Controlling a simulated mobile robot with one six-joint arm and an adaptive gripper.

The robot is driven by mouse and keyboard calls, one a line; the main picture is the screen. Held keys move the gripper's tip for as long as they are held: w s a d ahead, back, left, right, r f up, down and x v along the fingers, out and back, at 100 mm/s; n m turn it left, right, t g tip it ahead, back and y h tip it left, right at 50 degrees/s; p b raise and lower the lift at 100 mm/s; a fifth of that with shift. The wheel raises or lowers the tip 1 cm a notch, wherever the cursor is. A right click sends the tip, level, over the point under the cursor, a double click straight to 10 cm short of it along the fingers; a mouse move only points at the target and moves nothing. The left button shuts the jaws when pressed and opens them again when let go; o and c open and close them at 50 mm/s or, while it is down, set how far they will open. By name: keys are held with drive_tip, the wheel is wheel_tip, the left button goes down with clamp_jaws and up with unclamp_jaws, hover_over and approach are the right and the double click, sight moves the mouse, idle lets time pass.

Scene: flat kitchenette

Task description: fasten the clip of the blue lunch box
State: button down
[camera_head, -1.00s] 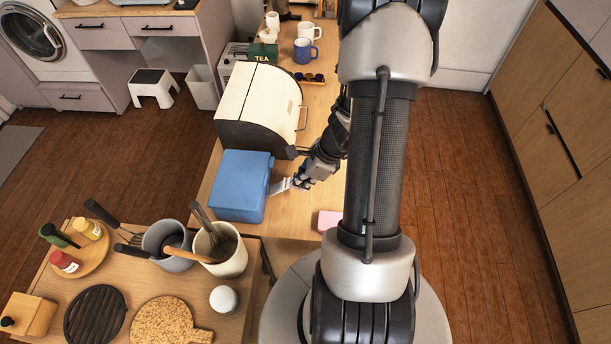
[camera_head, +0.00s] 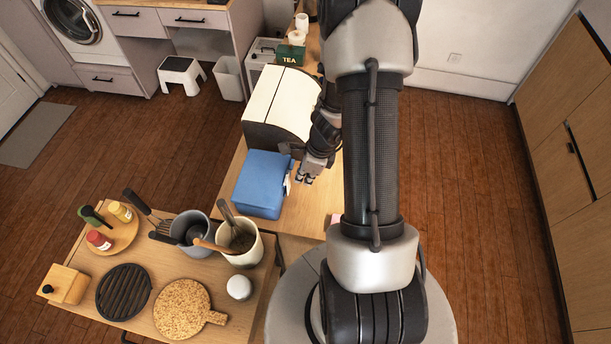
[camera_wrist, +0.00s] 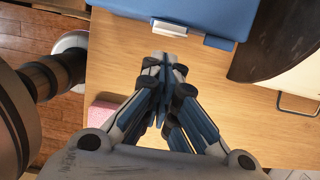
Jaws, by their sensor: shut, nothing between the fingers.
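The blue lunch box (camera_head: 262,184) sits on the wooden counter with its lid down. Its light grey clip (camera_head: 288,184) is on the side facing my gripper and looks close against that side; I cannot tell whether it is latched. In the wrist view the clip (camera_wrist: 169,28) shows at the box edge (camera_wrist: 200,10), straight ahead of my fingertips. A small blue tab (camera_wrist: 219,42) is to its right. My gripper (camera_head: 304,179) is shut and empty, a short gap from the clip; it also shows in the wrist view (camera_wrist: 163,62).
A bread bin (camera_head: 278,105) with a cream lid stands right behind the box. A pink block (camera_wrist: 103,115) lies on the counter near my arm. A utensil crock (camera_head: 243,250) stands on the nearer table. Bare counter (camera_head: 315,205) lies right of the box.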

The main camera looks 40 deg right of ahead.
drive_tip(key=shift+r+p, duration=0.6)
drive_tip(key=shift+r, duration=0.15)
